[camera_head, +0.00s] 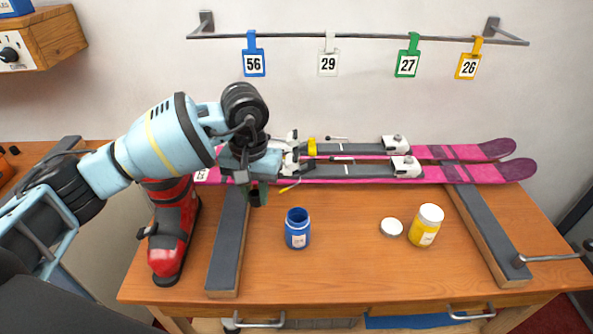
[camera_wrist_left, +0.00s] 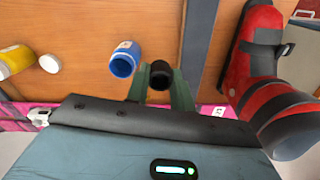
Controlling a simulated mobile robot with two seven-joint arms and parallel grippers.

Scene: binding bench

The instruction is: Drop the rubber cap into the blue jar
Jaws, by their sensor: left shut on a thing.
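The blue jar (camera_head: 297,229) stands open on the bench, left of the middle, with a white label on its front. It also shows in the left wrist view (camera_wrist_left: 124,60), its mouth uncovered. My left gripper (camera_head: 257,196) is shut on the black rubber cap (camera_wrist_left: 160,76), which sits between its green fingers. In the head view the cap is a small dark shape at the fingertips. The gripper is above the bench, up and left of the jar, and apart from it. My right gripper is in neither view.
A yellow jar (camera_head: 426,226) and a white lid (camera_head: 391,227) stand right of the blue jar. Pink skis (camera_head: 465,173) lie along the back. A red ski boot (camera_head: 172,240) stands at left. Dark padded bars (camera_head: 228,245) flank the work area. The bench front is clear.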

